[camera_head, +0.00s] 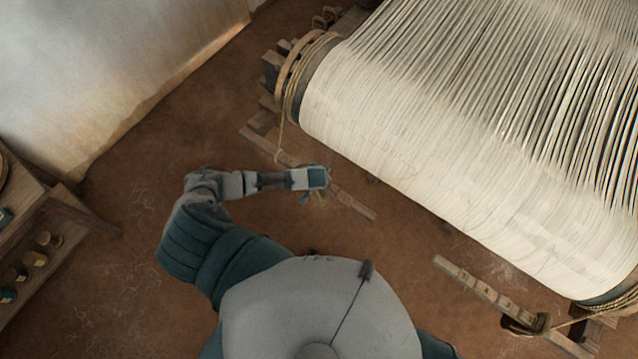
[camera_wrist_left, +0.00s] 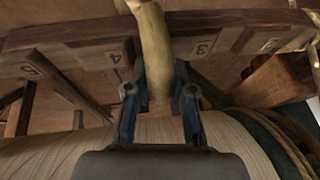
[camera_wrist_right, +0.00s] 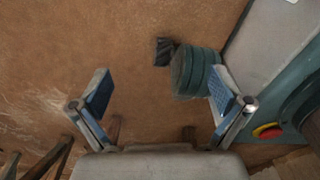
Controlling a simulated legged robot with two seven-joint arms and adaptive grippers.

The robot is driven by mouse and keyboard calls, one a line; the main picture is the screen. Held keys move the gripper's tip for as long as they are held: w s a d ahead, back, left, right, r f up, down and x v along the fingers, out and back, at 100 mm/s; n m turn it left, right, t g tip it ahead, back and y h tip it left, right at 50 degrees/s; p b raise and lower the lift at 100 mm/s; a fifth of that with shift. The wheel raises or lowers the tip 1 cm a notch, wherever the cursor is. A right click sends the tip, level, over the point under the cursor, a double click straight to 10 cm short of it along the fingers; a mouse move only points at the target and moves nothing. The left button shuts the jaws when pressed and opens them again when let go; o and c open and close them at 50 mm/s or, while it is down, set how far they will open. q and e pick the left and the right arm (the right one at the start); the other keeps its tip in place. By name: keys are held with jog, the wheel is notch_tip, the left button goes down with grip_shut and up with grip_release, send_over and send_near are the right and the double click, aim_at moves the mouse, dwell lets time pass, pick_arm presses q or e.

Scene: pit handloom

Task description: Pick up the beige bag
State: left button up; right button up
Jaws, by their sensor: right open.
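A narrow, curved beige thing (camera_wrist_left: 157,45), which looks like the beige bag, runs upward between the fingers of my left gripper (camera_wrist_left: 158,88) in the left wrist view. The two blue-padded fingers lie close along both sides of it and look shut on it. In the head view my left gripper (camera_head: 318,192) is over the floor beside the loom, with a small blurred tan patch below it; the bag is not clear there. My right gripper (camera_wrist_right: 160,92) is open and empty above brown floor in the right wrist view.
A numbered wooden beam (camera_wrist_left: 75,45) crosses behind the beige thing. The loom (camera_head: 440,160) with pale warp threads fills the upper right. A notched rail (camera_head: 490,295) lies on the floor. A wooden shelf (camera_head: 75,215) with small jars stands left; bare floor lies between.

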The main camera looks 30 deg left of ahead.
pick_arm(q)
jog(key=shift+w+d+r, duration=0.1)
jog(key=shift+d, duration=0.25)
grip_shut()
jog(key=shift+d+r, duration=0.2)
jog(key=shift+d, duration=0.2)
jog(key=shift+a, duration=0.15)
jog(key=shift+a+r, duration=0.15)
jog(key=shift+a, duration=0.1)
jog(key=shift+a+r, duration=0.45)
jog(key=shift+r, duration=0.3)
jog(key=shift+d+r+p, duration=0.15)
jog(key=shift+r+p, duration=0.15)
jog(key=shift+r, duration=0.05)
jog(key=s+d, duration=0.3)
jog(key=s, duration=0.5)
jog(key=s+d, duration=0.4)
jog(key=s, duration=0.5)
jog(key=shift+r, duration=0.4)
pick_arm(e)
jog(key=shift+s+d+r, duration=0.1)
jog(key=shift+s+d, duration=0.2)
jog(key=shift+d, duration=0.35)
jog(key=shift+s+d+r, duration=0.1)
jog(key=shift+s+d, duration=0.15)
jog(key=shift+d, duration=0.35)
